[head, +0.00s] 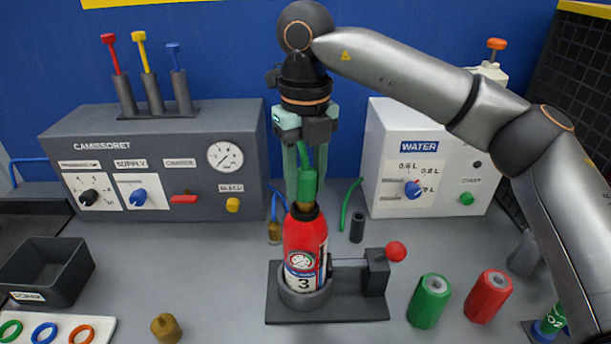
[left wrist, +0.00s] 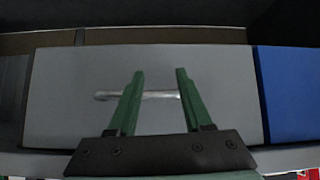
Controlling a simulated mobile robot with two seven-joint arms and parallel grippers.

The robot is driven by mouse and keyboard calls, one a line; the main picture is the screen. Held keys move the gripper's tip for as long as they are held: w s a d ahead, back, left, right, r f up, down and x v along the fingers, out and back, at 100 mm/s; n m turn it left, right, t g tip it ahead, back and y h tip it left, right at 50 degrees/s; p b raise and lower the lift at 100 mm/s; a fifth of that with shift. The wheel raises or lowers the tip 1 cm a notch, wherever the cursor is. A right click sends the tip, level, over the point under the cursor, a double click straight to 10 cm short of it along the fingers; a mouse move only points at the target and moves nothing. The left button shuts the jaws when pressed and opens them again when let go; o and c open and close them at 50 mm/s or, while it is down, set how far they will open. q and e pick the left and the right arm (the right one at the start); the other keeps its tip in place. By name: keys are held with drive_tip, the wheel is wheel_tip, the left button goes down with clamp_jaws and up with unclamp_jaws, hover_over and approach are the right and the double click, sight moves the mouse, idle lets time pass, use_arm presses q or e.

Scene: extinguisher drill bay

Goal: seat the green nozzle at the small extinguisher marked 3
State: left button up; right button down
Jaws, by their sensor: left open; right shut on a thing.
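The small red extinguisher (head: 306,240) marked 3 stands upright in the round cup of a dark clamp base (head: 345,306). My right gripper (head: 306,190) is shut on the green nozzle (head: 307,187) and points straight down over the extinguisher. The nozzle's brass lower end is at the extinguisher's dark neck; I cannot tell whether it is in the neck or just above it. My left gripper (left wrist: 157,82) shows only in the left wrist view, open and empty, with a pale bar (left wrist: 150,95) on a grey surface beyond its fingers.
A red-knobbed clamp lever (head: 396,252) is right of the extinguisher. Green (head: 429,301) and red (head: 489,297) cylinders stand farther right. A grey control box (head: 150,205) and a white water box (head: 435,205) stand behind. A black bin (head: 47,270) and a brass fitting (head: 166,328) are left.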

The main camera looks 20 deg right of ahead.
drive_tip(key=shift+f, duration=0.1)
drive_tip(key=shift+c, duration=1.8)
unclamp_jaws()
wheel_tip(320, 180, up, 13)
drive_tip(key=p, duration=0.1)
drive_tip(key=shift+f+p, duration=0.2)
drive_tip(key=shift+p, duration=0.15)
drive_tip(key=shift+f, duration=0.1)
